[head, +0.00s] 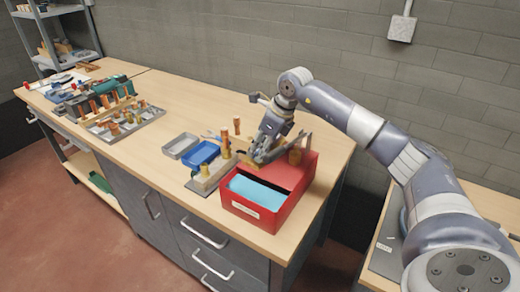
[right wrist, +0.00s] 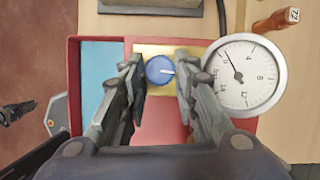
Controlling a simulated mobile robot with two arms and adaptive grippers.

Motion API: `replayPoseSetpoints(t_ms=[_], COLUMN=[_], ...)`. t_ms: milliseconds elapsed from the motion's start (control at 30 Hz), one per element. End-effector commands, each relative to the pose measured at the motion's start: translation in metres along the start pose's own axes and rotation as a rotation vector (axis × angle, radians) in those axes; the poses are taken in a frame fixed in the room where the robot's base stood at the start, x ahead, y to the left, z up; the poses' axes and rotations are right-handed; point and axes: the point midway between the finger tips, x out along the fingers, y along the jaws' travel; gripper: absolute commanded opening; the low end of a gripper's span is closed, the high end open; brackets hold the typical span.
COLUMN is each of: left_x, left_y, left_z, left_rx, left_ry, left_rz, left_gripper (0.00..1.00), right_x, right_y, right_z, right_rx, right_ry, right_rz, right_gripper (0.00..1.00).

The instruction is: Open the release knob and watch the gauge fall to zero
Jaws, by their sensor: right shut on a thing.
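My right gripper (head: 262,154) is shut on a round blue knob. In the right wrist view the knob (right wrist: 160,70), with a white mark, sits between the two fingertips (right wrist: 160,75) on a yellow block (right wrist: 150,48). The round white gauge (right wrist: 258,92) is just right of the right finger. Its dark needle points up and left, off the gauge's middle; the small digits are hard to read. In the head view the gripper hides the knob, and the gauge face cannot be made out. My left gripper is not clearly in view.
A red box (head: 285,216) with a cyan inside is at the bench's front edge, close to the gripper. A blue tray (head: 202,154), a grey tray (head: 180,145) and brass fittings stand to its left.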

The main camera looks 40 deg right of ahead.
Motion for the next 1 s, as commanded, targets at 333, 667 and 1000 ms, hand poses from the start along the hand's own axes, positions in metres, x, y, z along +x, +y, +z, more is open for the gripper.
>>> replayPoseSetpoints(t_ms=[333, 667, 1000], left_x=[0.0002, 0.0003, 0.0003], left_y=[0.0001, 0.0002, -0.0008], left_z=[-0.0001, -0.0001, 0.0013], left_rx=[0.0, 0.0, 0.0], left_ry=[0.0, 0.0, -0.001], left_rz=[0.0, 0.0, -0.001], left_gripper=[0.12, 0.12, 0.12], right_x=[-0.001, -0.0009, -0.0042], right_y=[-0.0011, -0.0014, -0.0021], right_z=[0.0006, 0.0004, 0.0004], right_rx=[-0.011, -0.009, -0.008], right_ry=[-0.002, -0.002, -0.002], right_rz=[0.001, 0.001, -0.001], right_gripper=[0.04, 0.48, 0.48])
